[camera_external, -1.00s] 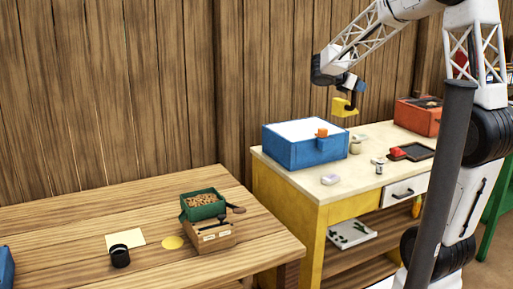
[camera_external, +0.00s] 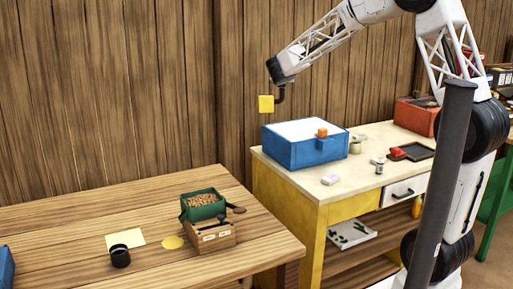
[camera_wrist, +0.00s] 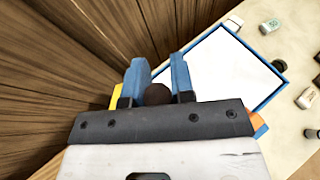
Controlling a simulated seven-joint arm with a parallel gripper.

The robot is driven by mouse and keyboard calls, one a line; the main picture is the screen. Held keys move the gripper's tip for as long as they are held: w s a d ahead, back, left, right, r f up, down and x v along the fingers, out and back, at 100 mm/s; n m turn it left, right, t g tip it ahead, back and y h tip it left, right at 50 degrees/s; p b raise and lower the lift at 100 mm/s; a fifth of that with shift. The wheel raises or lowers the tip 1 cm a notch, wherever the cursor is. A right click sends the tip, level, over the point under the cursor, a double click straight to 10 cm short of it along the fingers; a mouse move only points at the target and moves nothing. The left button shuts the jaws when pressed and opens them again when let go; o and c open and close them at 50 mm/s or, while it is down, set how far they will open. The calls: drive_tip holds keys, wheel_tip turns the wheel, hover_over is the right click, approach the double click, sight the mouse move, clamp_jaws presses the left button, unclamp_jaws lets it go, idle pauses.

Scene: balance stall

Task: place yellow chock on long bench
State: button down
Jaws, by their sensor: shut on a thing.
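The yellow chock (camera_external: 266,104) hangs at the end of my arm in the external view, in the air above the left end of the blue box. My gripper (camera_external: 279,96) is shut on it. In the wrist view the two blue fingers of my gripper (camera_wrist: 157,82) have a dark round part between them, and a sliver of the yellow chock (camera_wrist: 115,97) shows beside the left finger; the rest is hidden. The long bench (camera_external: 70,220) is the wooden-topped table at left, below and left of my gripper.
The blue box (camera_external: 305,152) with a white top stands on the yellow-framed table (camera_external: 300,183). On the long bench are a green tray of brown bits (camera_external: 203,206) on a wooden box (camera_external: 209,236), a black cup (camera_external: 120,256), a pale sheet (camera_external: 126,238) and a yellow disc (camera_external: 172,242). Its left front is largely bare.

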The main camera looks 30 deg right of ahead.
drive_tip(key=shift+w+a+r+n+t+y, duration=0.2)
drive_tip(key=shift+w+a+n+y, duration=1.5)
drive_tip(key=shift+a, duration=2.8)
drive_tip(key=shift+w+a+r+n+t+y, duration=0.2)
drive_tip(key=shift+w+a+n+y, duration=0.85)
drive_tip(key=shift+a+n+y, duration=2.45)
drive_tip(key=shift+w+a+r+n+t+y, duration=0.15)
drive_tip(key=shift+w+a+n+y, duration=0.85)
drive_tip(key=shift+a, duration=4.55)
drive_tip(key=s+a+n+g+y, duration=0.3)
drive_tip(key=a+n+g+y, duration=0.15)
drive_tip(key=a, duration=0.65)
drive_tip(key=s+a+n+g+y, duration=0.35)
drive_tip(key=a+n+g, duration=0.2)
drive_tip(key=a, duration=0.55)
wheel_tip(320, 180, down, 18)
drive_tip(key=shift+w+r, duration=0.25)
drive_tip(key=shift+w, duration=0.1)
drive_tip(key=shift+f, duration=0.1)
wheel_tip(320, 180, down, 6)
drive_tip(key=shift+f, duration=0.1)
